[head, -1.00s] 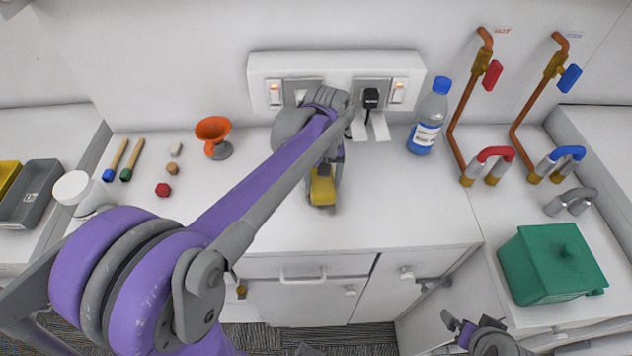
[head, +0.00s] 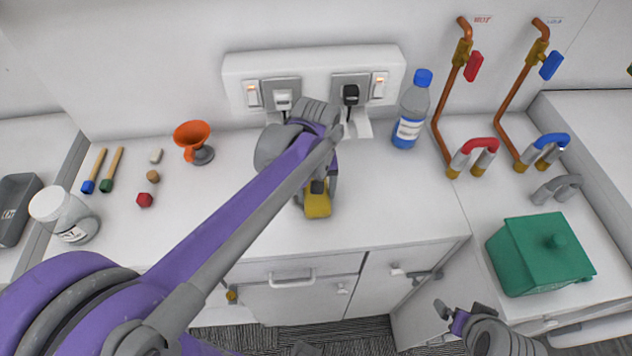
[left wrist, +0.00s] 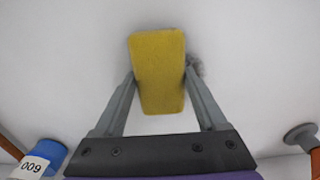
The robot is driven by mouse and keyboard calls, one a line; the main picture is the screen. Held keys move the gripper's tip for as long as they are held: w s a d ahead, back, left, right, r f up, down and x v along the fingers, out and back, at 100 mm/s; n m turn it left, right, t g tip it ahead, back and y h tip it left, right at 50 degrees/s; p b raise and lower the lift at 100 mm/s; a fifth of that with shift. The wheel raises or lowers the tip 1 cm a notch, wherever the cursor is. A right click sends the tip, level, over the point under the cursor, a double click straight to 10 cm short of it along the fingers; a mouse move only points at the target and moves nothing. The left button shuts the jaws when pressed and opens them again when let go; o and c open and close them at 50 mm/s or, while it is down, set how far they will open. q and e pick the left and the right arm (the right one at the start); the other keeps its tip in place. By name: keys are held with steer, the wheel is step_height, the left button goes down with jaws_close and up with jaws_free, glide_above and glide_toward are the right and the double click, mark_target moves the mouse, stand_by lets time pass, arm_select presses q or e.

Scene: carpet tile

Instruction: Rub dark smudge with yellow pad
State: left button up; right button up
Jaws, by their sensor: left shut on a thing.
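The yellow pad (head: 317,203) is held between the fingers of my left gripper (head: 316,188), low over the white counter (head: 400,215) near its front middle. In the left wrist view the pad (left wrist: 157,70) sits flat-faced between both fingers (left wrist: 158,85), at or close to the surface. The dark smudge (left wrist: 196,64) shows as a small grey patch beside the pad's right edge, and the pad may hide part of it. I cannot make out the smudge in the head view. My right gripper (head: 455,318) hangs in front of the cabinets, and its jaw state is unclear.
A blue-capped bottle (head: 411,112) and an orange funnel-like cup (head: 192,140) stand behind the pad. A green box (head: 540,258) stands right. The counter right of the pad is clear.

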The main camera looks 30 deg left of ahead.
mark_target(318, 213)
arm_select(q)
steer(key=shift+s+d+f, duration=0.1)
steer(key=shift+s+d, duration=0.35)
steer(key=shift+s, duration=0.35)
steer(key=shift+s+d+f, duration=0.1)
steer(key=shift+s+d, duration=0.4)
steer(key=shift+s, duration=0.3)
steer(key=shift+s+d, duration=0.45)
steer(key=shift+s, duration=0.35)
steer(key=shift+r, duration=0.1)
arm_select(e)
steer(key=shift+r, duration=0.2)
arm_select(q)
steer(key=shift+w, duration=0.1)
